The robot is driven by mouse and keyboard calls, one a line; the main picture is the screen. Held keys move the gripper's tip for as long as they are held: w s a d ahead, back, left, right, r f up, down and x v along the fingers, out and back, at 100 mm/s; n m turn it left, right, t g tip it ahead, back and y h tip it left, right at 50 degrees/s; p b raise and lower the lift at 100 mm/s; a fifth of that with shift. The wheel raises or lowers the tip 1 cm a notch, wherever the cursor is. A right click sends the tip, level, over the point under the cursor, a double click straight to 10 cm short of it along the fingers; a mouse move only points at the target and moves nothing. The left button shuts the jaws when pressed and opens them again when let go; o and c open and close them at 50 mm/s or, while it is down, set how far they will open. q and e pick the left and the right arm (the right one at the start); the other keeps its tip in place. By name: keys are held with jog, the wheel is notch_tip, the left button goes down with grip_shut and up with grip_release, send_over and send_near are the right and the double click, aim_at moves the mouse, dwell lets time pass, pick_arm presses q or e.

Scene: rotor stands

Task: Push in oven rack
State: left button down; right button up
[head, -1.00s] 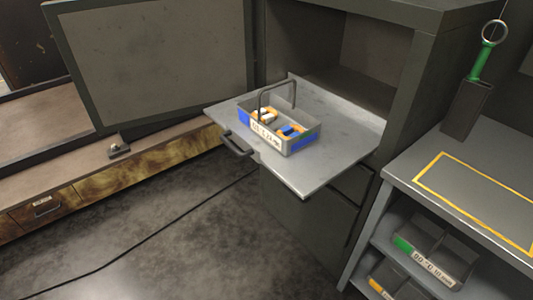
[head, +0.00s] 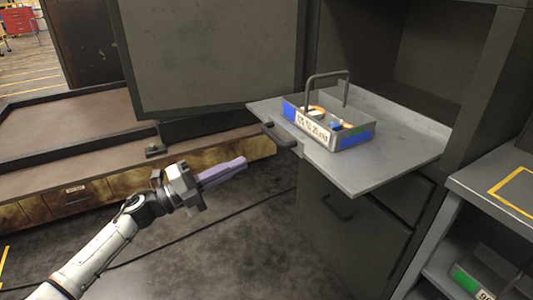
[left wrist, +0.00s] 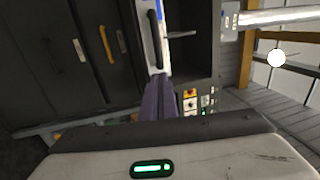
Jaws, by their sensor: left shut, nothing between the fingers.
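The grey rack (head: 385,165) is a flat shelf sticking out of the front of a dark cabinet. A dark handle (head: 279,136) is on its front edge. A grey and blue bin (head: 355,138) with a raised bar handle and small parts inside stands on the rack. My left gripper (head: 238,165), with purple fingers, is shut and empty. In the head view it appears left of and below the rack handle, apart from it. Its fingers also show in the left wrist view (left wrist: 158,98). My right gripper is not in view.
A large grey door panel (head: 210,50) stands open left of the rack. Low drawers (head: 75,195) run along the left. A grey shelf unit (head: 490,190) with a yellow outline stands at the right. A black cable (head: 240,215) crosses the open floor.

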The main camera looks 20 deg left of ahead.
pick_arm(q)
jog(key=x, duration=0.9)
jog(key=shift+w+d+f, duration=0.1)
jog(key=shift+w, duration=0.1)
